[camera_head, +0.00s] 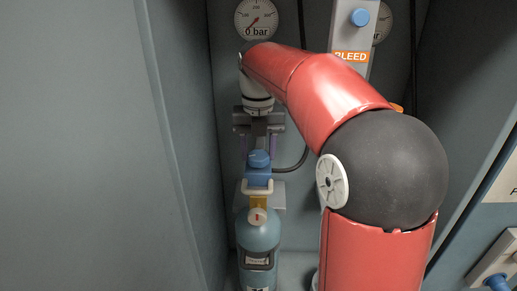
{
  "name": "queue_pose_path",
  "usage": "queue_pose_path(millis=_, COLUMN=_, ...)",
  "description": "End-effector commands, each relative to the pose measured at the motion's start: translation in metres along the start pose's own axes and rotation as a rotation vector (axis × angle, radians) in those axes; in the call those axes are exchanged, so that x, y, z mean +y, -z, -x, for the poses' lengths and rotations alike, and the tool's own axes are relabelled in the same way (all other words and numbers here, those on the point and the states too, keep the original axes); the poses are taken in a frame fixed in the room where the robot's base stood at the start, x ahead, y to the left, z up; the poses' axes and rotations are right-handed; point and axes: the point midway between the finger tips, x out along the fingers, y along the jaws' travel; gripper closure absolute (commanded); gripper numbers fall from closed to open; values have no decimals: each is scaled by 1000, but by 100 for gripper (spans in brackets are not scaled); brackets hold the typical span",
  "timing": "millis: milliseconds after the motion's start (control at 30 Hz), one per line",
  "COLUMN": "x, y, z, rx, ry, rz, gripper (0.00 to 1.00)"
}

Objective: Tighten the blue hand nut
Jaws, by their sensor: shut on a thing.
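The blue hand nut (259,160) sits on a blue block (258,177) above the neck of a teal cylinder (259,235) at the lower middle. The cylinder stands upright. My gripper (258,153) points down from above, with a finger on each side of the nut. It is shut on the nut. The exact contact of the fingertips is small and hard to make out.
A gauge marked "0 bar" (256,19) is on the back panel. An orange BLEED label (351,57) and a blue knob (359,17) are at the upper right. A black hose (294,168) runs beside the nut. Grey walls (180,130) close in the left side.

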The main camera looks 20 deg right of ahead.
Motion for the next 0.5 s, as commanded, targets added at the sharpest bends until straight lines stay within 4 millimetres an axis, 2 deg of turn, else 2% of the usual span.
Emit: queue_pose_path(millis=500, x=1, y=0, z=1, rx=-4, ry=-1, rz=108, gripper=75)
